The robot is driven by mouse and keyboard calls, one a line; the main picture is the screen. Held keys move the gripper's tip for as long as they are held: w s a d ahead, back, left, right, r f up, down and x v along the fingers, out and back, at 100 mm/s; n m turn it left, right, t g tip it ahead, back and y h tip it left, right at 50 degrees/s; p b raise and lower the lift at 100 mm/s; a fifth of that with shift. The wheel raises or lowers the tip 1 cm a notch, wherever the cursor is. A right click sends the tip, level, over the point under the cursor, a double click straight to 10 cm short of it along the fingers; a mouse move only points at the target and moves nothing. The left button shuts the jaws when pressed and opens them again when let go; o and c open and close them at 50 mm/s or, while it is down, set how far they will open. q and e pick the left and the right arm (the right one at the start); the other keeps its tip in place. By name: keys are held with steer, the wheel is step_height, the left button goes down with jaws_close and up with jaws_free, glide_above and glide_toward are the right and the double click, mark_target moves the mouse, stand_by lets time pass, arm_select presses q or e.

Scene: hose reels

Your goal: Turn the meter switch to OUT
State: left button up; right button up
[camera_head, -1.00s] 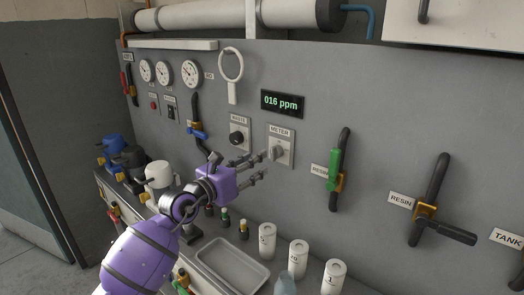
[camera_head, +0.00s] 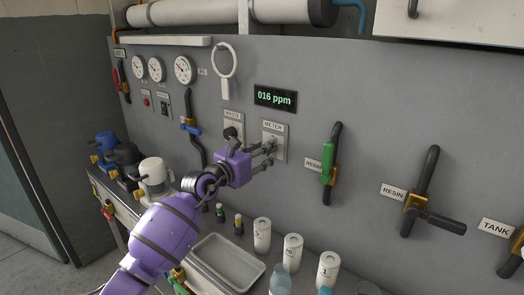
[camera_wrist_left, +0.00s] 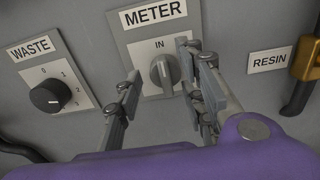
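The meter switch (camera_head: 272,143) is a grey knob on a light plate under the METER label. In the left wrist view the knob (camera_wrist_left: 164,73) stands near upright, with the word IN above it. No OUT mark is visible; my right-hand finger covers part of the plate. My left gripper (camera_head: 270,154) is open in front of the plate. In the left wrist view its fingers (camera_wrist_left: 160,70) are spread to the left and right of the knob. I cannot tell whether either finger touches it. My right gripper is not in view.
The black WASTE dial (camera_wrist_left: 47,96) sits just left of the meter plate. The green-handled RESIN valve (camera_head: 328,160) is to its right. A display (camera_head: 275,98) above reads 016 ppm. A metal tray (camera_head: 227,262) and several white canisters (camera_head: 262,235) stand on the counter below.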

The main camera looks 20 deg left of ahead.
arm_select(q)
jaws_close()
steer(key=shift+r+m, duration=0.1)
steer(key=shift+m, duration=0.3)
steer(key=m, duration=1.3)
steer(key=shift+d+r, duration=0.2)
steer(key=shift+r, duration=0.15)
